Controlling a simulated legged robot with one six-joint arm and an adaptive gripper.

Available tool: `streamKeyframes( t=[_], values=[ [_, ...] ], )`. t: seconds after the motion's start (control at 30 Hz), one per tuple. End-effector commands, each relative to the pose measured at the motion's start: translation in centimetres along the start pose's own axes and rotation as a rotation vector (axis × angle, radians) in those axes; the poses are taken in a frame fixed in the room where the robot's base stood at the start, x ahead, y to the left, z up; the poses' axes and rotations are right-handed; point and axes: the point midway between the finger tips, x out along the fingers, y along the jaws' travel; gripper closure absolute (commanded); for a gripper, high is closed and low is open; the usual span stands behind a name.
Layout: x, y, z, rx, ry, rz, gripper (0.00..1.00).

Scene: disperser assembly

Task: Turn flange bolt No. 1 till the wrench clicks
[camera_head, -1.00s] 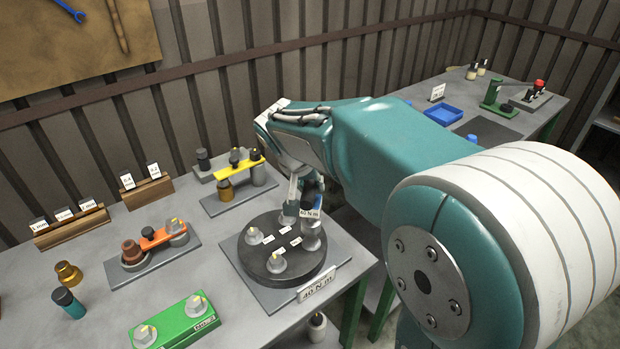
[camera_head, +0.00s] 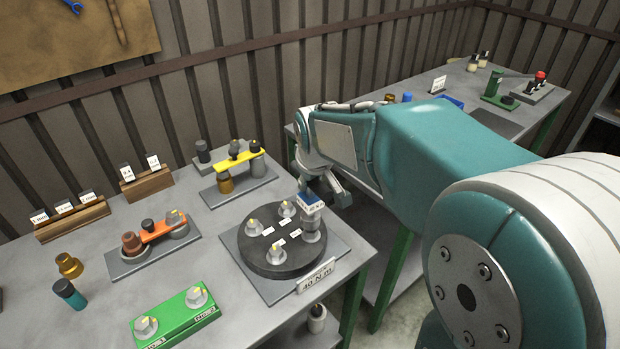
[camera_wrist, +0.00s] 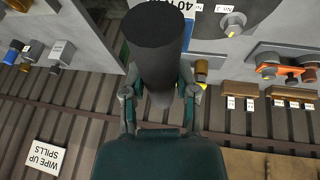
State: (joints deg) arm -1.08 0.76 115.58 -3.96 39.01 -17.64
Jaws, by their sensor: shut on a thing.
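The dark round flange (camera_head: 262,262) lies on a grey base plate on the near bench, with several grey bolts around its top. The torque wrench has a blue-and-white head (camera_head: 311,203) over the tall grey bolt at the flange's right side. I cannot read that bolt's number. My gripper (camera_head: 330,188) is just behind and right of this head. In the wrist view my gripper (camera_wrist: 160,93) is shut on the wrench's dark cylindrical handle (camera_wrist: 165,40), with a finger on each side. The handle is mostly hidden by my gripper in the head view.
A "40 N m" sign (camera_head: 316,277) stands at the base plate's front right. A green block (camera_head: 177,318), an orange-bar fixture (camera_head: 155,240) and a yellow-bar fixture (camera_head: 236,172) stand around the flange. A second bench (camera_head: 500,122) lies beyond my arm, across a gap.

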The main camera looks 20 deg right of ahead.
Motion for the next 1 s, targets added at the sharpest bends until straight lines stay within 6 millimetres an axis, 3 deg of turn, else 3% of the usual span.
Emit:
streamKeyframes(
  t=[1.0],
  values=[
    [0.50, -0.04, 0.17, -0.625, 0.129, -0.259, 1.00]
  ],
)
